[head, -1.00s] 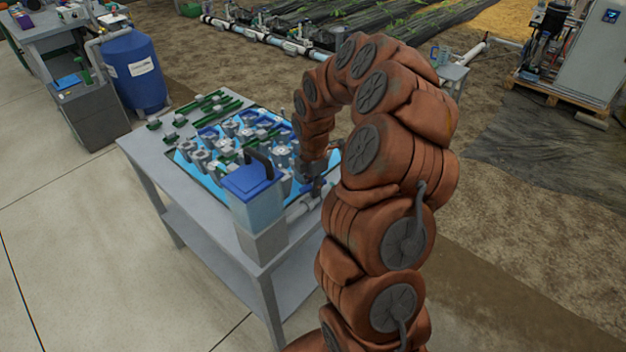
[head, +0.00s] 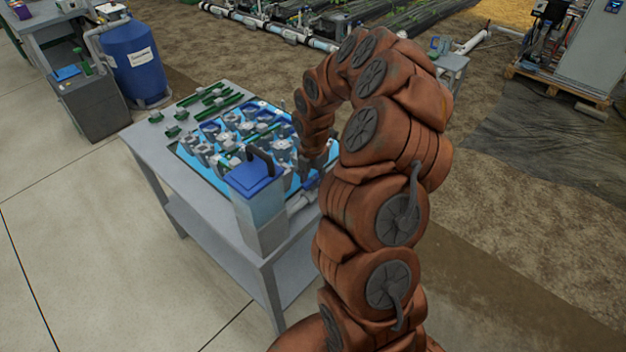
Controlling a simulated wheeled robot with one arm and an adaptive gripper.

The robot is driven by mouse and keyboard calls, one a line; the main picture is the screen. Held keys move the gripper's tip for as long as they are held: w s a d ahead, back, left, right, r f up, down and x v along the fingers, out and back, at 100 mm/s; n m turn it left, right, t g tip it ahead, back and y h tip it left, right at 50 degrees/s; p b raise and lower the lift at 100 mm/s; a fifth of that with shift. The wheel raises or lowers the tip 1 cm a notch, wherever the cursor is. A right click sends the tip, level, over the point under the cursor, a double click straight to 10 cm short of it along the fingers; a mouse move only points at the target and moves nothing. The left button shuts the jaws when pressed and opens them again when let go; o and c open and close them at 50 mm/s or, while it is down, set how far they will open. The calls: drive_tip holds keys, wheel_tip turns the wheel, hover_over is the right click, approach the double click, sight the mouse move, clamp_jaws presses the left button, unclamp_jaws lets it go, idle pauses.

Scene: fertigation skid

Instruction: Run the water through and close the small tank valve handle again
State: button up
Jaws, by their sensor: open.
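A small tank (head: 260,205) with a blue lid (head: 252,178) and a dark handle stands at the near corner of the grey table. A pale pipe (head: 302,200) runs beside it to the right. My gripper (head: 305,172) is low over the right side of the table, just right of the tank, pointing down. It is small and partly hidden by my arm, and its fingers are hard to make out. I cannot pick out the small tank valve handle, nor tell whether the gripper touches anything. No running water can be seen.
The grey table (head: 152,150) carries a blue mat with several grey fittings (head: 205,152) and green parts (head: 208,97). A large blue tank (head: 135,62) stands behind left. The concrete floor at left is clear.

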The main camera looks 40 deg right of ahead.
sight(313, 178)
drive_tip(key=shift+r, duration=0.1)
wheel_tip(313, 178, up, 10)
drive_tip(key=p, duration=0.4)
drive_tip(key=shift+f, duration=0.25)
drive_tip(key=shift+r, duration=0.15)
drive_tip(key=shift+a, duration=0.1)
idle(4.9)
